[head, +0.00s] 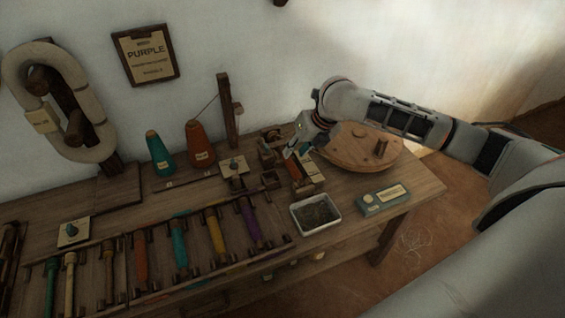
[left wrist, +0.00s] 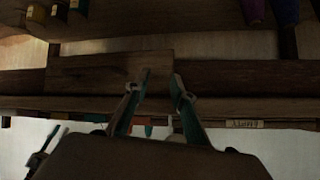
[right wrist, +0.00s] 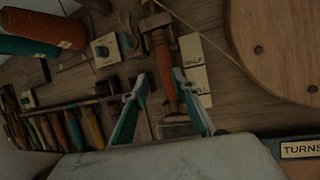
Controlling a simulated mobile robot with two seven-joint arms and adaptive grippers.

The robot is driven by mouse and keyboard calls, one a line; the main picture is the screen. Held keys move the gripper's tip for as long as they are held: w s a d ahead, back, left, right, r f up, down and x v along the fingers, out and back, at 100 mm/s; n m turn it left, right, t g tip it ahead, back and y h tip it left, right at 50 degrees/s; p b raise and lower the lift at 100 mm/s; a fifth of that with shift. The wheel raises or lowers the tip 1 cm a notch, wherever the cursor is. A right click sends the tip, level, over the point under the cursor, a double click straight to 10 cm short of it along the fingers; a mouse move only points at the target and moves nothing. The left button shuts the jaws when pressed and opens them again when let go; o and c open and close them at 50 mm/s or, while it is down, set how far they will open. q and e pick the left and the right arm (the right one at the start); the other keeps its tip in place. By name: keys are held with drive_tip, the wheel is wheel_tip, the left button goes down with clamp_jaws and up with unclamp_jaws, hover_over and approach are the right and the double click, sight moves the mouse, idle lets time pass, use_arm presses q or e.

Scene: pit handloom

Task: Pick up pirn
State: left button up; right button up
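An orange-brown pirn (right wrist: 164,62) lies on the bench between wooden parts of a small winding stand (right wrist: 154,22). It also shows in the head view (head: 297,170), partly hidden by my right gripper (head: 291,151). In the right wrist view my right gripper (right wrist: 161,82) is open and empty, its fingertips to either side of the pirn; I cannot tell how far above it. Orange (head: 141,258), teal (head: 180,242), yellow (head: 215,231) and purple (head: 249,218) pirns lie in a rack. My left gripper (left wrist: 161,80) is open and empty near dark wooden beams.
A white tray (head: 315,226), a grey labelled box (head: 381,200) and a round wooden board (head: 350,157) are near the right gripper. A teal cone (head: 160,152) and a red cone (head: 200,143) stand at the back. A PURPLE card (head: 146,54) hangs on the wall.

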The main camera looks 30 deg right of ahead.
sight(290, 159)
drive_tip(key=shift+w+d+f+b, duration=0.15)
drive_tip(key=shift+w+f+b, duration=0.2)
drive_tip(key=shift+f, duration=0.35)
drive_tip(key=shift+w+d+f+b, duration=0.1)
drive_tip(key=shift+w+f+b, duration=0.2)
drive_tip(key=shift+f, duration=0.4)
drive_tip(key=b+x, duration=0.1)
drive_tip(key=x, duration=0.2)
drive_tip(key=shift+f, duration=0.4)
drive_tip(key=shift+w+f, duration=0.25)
drive_tip(key=shift+f, duration=0.05)
drive_tip(key=shift+w+r, duration=0.1)
clamp_jaws()
